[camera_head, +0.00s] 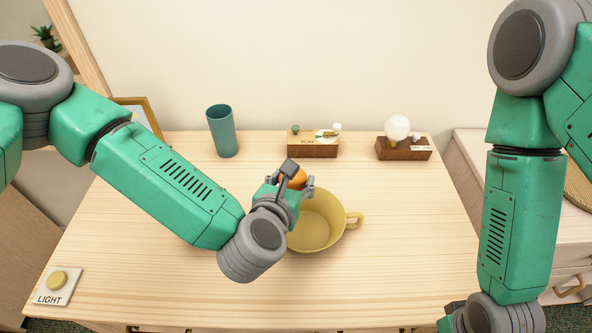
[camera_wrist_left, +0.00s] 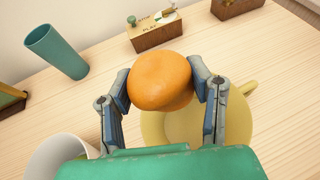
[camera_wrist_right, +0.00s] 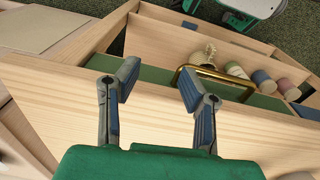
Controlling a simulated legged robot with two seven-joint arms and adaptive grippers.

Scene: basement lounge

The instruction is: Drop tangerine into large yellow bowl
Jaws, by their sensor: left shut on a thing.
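The orange tangerine (camera_head: 298,179) is pinched between the fingers of my left gripper (camera_head: 296,178). It also shows in the left wrist view (camera_wrist_left: 160,80), with one finger on each side. The large yellow bowl (camera_head: 318,222) stands on the table with its handle to the right. In the left wrist view, the bowl (camera_wrist_left: 165,132) shows below and behind the tangerine. The tangerine is held above the bowl's far-left rim area, and part of the bowl is hidden by my left gripper. My right gripper (camera_wrist_right: 158,85) is open and empty near the table's front edge.
A teal cup (camera_head: 222,132), a wooden PLAY box (camera_head: 312,145) and a wooden block with a white globe (camera_head: 398,132) stand at the back. A white container (camera_wrist_left: 62,158) is near the bowl. A LIGHT button (camera_head: 57,283) lies front left. An open drawer (camera_wrist_right: 235,68) holds several items.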

